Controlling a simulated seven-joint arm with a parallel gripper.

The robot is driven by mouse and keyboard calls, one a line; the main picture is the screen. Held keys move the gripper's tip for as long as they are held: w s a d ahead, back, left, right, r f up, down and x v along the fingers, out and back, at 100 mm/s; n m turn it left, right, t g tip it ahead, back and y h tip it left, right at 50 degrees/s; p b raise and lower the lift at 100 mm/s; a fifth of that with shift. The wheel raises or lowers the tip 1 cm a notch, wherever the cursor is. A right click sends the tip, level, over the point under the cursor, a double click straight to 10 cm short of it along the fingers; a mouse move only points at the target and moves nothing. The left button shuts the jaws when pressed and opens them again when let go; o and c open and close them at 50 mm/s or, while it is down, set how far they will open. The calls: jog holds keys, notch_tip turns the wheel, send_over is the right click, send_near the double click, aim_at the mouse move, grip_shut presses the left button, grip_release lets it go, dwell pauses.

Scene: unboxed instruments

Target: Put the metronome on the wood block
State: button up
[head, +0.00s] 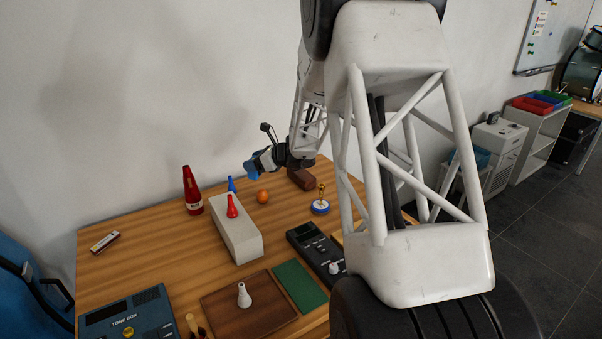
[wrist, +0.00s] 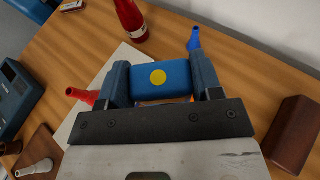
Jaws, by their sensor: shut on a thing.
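My gripper (head: 258,166) is raised above the back of the table. In the wrist view, its two dark fingers (wrist: 163,85) are shut on a blue box with a yellow disc, which looks like the metronome (wrist: 175,82). The metronome shows as a small blue shape in the head view (head: 250,170). The reddish-brown wood block (head: 303,178) lies on the table near the wall, right of the metronome and partly behind my arm. In the wrist view, the wood block (wrist: 294,135) is at the right edge, apart from my gripper. Its top looks bare.
A red bottle (head: 192,192), orange ball (head: 263,196) and blue-based trophy-like piece (head: 320,205) stand around. The left back is mostly free.

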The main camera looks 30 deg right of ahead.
jog(key=s+d+m+t+h, duration=0.1)
jog(key=s+d+m+h, duration=0.15)
jog(key=d, duration=0.55)
jog(key=s+d+m+t+h, duration=0.1)
jog(key=s+d, duration=0.2)
jog(key=d, duration=0.5)
jog(key=f, duration=0.3)
jog(key=d+f, duration=0.1)
jog(key=f, duration=0.1)
jog(key=shift+s, duration=0.3)
jog(key=shift+w, duration=0.15)
send_over(301, 171)
jog(key=shift+s+a+f, duration=0.25)
jog(key=shift+s+f, duration=0.2)
jog(key=shift+f, duration=0.3)
jog(key=shift+w+d, duration=0.1)
jog(key=shift+w, duration=0.1)
jog(key=shift+w+d+f, duration=0.15)
jog(key=shift+w+f, duration=0.05)
jog(key=shift+w, duration=0.05)
jog(key=shift+f, duration=1.6)
